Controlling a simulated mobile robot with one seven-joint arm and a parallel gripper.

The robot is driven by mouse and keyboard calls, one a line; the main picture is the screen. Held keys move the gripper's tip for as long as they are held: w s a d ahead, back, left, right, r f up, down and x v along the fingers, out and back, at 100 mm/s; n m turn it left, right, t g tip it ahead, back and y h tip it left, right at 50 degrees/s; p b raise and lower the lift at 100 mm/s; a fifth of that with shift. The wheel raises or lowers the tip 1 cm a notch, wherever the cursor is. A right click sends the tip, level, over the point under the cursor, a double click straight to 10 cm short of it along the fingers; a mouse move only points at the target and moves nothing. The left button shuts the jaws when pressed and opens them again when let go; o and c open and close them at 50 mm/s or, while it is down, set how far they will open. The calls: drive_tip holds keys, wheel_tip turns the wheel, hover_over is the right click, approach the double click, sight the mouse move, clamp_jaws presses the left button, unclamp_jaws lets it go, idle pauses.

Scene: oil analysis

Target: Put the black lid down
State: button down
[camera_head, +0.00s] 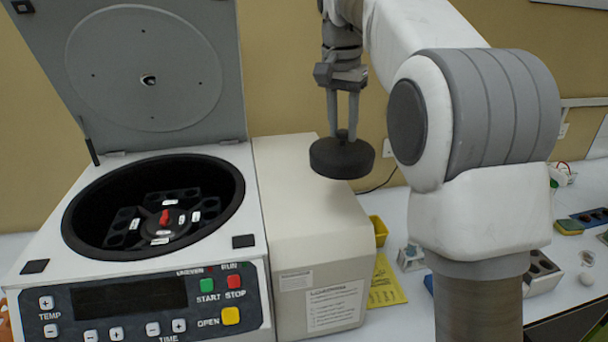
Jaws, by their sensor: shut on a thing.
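The black lid (342,159) is a thick round disc with a small knob on top. My gripper (342,132) points down and its two fingers are shut on the lid's knob. The lid hangs level in the air, in front of the wall and by the right part of the centrifuge's beige housing (305,210). The centrifuge's open bowl (85,215) is to the left, with a dark rotor and a red knob (164,217) in its middle. The space right under the lid is partly hidden by the housing.
The centrifuge's grey cover (145,75) stands open at the back left. A yellow sheet (385,283) and a yellow bin (379,230) lie right of the housing on the white table. My arm hides much of the table's middle. Small racks (541,268) stand at the right.

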drive_tip(key=shift+w+a+f+p, duration=0.55)
drive_tip(key=shift+w+a+f, duration=0.8)
drive_tip(key=shift+f, duration=0.45)
drive_tip(key=shift+w+a+f+p, duration=0.6)
drive_tip(key=shift+w+a+f, duration=0.7)
drive_tip(key=shift+f, duration=0.45)
drive_tip(key=shift+w+a+f+p, duration=0.55)
drive_tip(key=shift+w+a+f, duration=0.55)
drive_tip(key=shift+w+f, duration=0.55)
drive_tip(key=shift+s+f, duration=0.15)
drive_tip(key=shift+f, duration=0.05)
drive_tip(key=c, duration=0.5)
unclamp_jaws()
drive_tip(key=shift+f, duration=0.1)
drive_tip(key=shift+c, duration=0.2)
